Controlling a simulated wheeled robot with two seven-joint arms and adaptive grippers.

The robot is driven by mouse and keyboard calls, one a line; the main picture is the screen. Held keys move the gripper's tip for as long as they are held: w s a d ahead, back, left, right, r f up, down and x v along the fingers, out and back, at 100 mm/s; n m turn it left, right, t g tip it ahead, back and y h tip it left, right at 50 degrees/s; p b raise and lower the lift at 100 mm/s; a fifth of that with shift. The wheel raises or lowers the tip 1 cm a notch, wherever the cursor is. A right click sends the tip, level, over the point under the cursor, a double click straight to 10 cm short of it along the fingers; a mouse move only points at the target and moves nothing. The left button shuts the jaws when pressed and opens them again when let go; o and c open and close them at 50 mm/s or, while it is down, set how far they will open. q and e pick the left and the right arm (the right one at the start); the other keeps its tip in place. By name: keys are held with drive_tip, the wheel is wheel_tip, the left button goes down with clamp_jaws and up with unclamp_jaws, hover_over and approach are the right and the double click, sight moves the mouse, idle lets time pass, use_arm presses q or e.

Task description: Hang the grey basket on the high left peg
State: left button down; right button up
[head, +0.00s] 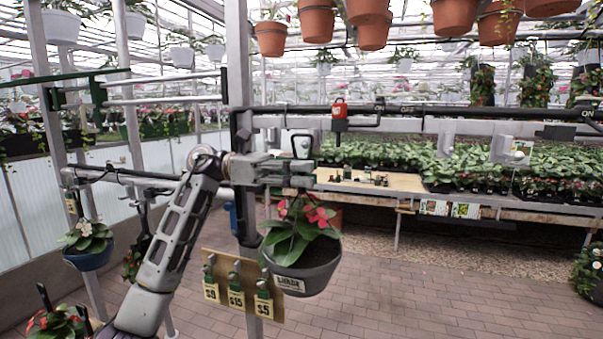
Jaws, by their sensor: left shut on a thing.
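The grey basket (312,277) holds a leafy plant with red flowers and has a small white label on its front. It hangs about upright below my left gripper (291,171). I cannot tell for sure which is the high left peg. The basket is to the left of and below both brackets. My right gripper is not in view.
A grey post (238,70) stands just left of the basket. A price board (243,285) is below my gripper. A blue basket (90,258) hangs at the left. Terracotta pots (317,22) hang above. Plant benches (500,205) stand behind.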

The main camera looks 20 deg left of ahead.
use_arm(q)
drive_tip(key=shift+w+r, duration=0.15)
drive_tip(key=shift+w+p, duration=0.4)
drive_tip(key=shift+w, duration=0.7)
drive_tip(key=shift+w+a+r, duration=0.1)
drive_tip(key=shift+r, duration=0.2)
